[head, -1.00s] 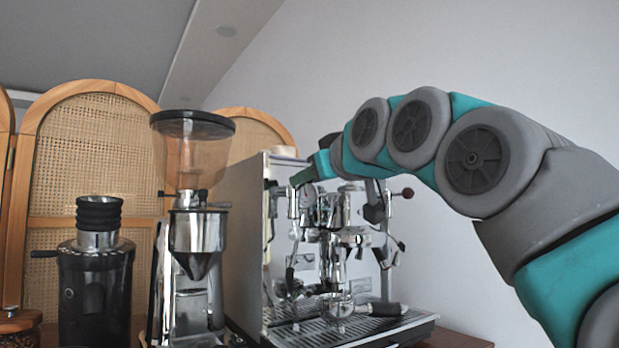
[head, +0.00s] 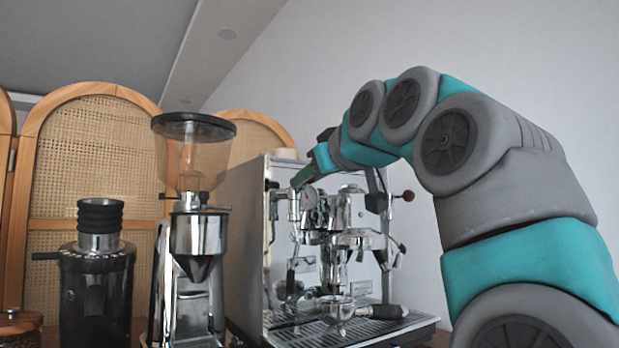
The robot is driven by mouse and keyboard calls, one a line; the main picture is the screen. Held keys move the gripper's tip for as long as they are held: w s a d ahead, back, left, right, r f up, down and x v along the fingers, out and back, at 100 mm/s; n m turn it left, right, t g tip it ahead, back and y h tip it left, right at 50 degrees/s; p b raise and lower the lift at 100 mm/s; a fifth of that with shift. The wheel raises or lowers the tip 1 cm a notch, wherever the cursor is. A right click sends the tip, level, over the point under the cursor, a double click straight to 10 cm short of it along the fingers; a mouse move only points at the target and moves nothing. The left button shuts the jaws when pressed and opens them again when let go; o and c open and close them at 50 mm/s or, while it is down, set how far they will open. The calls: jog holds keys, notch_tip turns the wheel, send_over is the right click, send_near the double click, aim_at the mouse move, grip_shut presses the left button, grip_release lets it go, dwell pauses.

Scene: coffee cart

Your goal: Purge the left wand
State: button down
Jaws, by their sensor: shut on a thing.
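The chrome espresso machine (head: 345,225) stands right of centre in the head view. Its left wand (head: 294,245) hangs down at the left of the front, over the drip tray (head: 380,328). My gripper (head: 301,180) reaches in from the right at the top left of the machine front, above the wand. It is shut on the left wand's knob, which is mostly hidden behind the fingers and arm. A dark-ended lever (head: 404,196) shows on the right side. No steam or water is visible at the wand tip.
A portafilter (head: 340,310) with a dark handle sits low at the machine's front, over the drip tray. A grinder with a clear hopper (head: 193,160) and a black grinder (head: 97,280) stand to the left. My arm fills the right side.

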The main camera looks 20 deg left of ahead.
dwell(0.7)
jog(key=c, duration=0.6)
grip_release()
jog(key=b+v, duration=0.1)
jog(key=v, duration=0.6)
jog(key=shift+s+d+r, duration=0.2)
jog(key=shift+s+d, duration=0.05)
dwell(0.9)
